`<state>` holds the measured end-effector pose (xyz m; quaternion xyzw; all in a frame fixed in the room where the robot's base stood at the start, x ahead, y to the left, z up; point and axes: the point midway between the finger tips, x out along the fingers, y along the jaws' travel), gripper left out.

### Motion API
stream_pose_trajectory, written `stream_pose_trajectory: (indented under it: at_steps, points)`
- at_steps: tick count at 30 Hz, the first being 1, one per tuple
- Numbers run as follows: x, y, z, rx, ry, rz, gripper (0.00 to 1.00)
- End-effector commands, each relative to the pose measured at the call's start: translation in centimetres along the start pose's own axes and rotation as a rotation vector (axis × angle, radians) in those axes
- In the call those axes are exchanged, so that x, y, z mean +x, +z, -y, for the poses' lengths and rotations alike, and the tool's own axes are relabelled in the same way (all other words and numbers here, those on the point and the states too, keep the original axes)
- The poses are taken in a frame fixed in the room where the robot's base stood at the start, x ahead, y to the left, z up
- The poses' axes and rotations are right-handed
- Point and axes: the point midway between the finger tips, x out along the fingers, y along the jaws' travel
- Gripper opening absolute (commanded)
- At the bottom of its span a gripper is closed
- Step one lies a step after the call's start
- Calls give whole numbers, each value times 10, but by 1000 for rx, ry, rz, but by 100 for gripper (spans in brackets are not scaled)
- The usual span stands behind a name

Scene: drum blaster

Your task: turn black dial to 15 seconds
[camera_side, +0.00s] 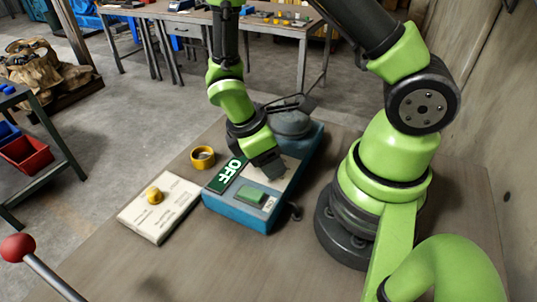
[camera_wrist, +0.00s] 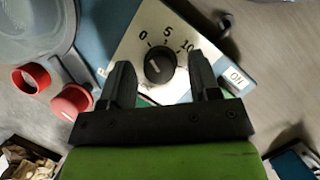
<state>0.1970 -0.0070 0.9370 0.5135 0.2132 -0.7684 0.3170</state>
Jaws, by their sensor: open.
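The black dial (camera_wrist: 160,63) sits on a white plate (camera_wrist: 140,30) marked 0, 5 and 10 in the wrist view. The 15 mark is not visible. A light mark shows at the dial's lower left, too small to read surely as its pointer. My gripper (camera_wrist: 162,78) is open, with one finger on each side of the dial; whether they touch it I cannot tell. In the side view my gripper (camera_side: 266,163) is low over the blue machine (camera_side: 235,213), and it hides the dial there.
Two red round parts (camera_wrist: 72,100) show in the wrist view.

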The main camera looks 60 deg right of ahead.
Motion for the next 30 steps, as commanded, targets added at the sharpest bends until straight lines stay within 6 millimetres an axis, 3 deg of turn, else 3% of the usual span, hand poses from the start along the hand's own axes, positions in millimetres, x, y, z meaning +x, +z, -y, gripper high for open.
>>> stream_pose_trajectory:
  at_steps: [3, 4, 10, 20, 30]
  points:
    - [0, 0, 0, 0, 0, 0, 57]
    - [0, 0, 0, 0, 0, 0, 52]
    - [0, 0, 0, 0, 0, 0, 7]
    - [-1, 0, 0, 30, -11, 0, 7]
    - [0, 0, -2, 229, -92, 0, 7]
